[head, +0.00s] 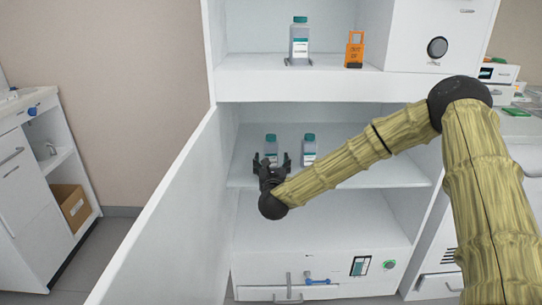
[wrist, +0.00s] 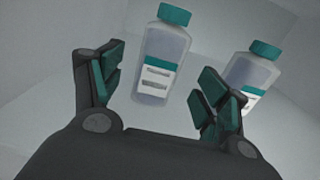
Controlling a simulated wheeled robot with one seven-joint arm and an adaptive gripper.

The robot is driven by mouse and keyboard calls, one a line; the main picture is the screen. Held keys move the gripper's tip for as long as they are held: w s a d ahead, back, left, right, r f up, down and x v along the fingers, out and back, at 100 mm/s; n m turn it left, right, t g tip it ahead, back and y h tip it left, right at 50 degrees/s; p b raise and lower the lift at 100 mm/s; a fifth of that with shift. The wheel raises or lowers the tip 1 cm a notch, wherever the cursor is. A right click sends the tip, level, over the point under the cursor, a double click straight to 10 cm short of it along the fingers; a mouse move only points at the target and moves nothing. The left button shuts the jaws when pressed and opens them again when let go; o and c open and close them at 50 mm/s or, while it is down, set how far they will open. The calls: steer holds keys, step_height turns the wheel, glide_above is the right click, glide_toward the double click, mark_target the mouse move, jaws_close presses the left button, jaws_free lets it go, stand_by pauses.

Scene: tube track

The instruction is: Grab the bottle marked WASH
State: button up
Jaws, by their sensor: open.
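Two clear bottles with teal caps and teal-and-white labels stand on the cabinet's middle shelf, a left bottle (head: 271,145) and a right bottle (head: 309,150). A similar bottle (head: 299,45) stands on the upper shelf. The label words are too small to read, so I cannot tell which is marked WASH. My gripper (head: 271,162) is open and empty in front of the left shelf bottle, partly covering it. In the wrist view, the left bottle (wrist: 163,60) shows beyond and between the fingers (wrist: 158,92). The right bottle (wrist: 251,78) is partly hidden by the right finger.
An open white door (head: 165,220) stands left of the shelf opening. An orange object (head: 354,50) sits on the upper shelf. Below are a drawer front with a blue-and-grey handle (head: 316,281) and a small panel. The middle shelf (head: 390,174) is clear to the right.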

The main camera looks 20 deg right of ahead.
mark_target(271, 158)
steer(key=shift+b+x, duration=0.45)
steer(key=shift+x, duration=2.7)
steer(key=shift+f, duration=0.2)
steer(key=c, duration=1.3)
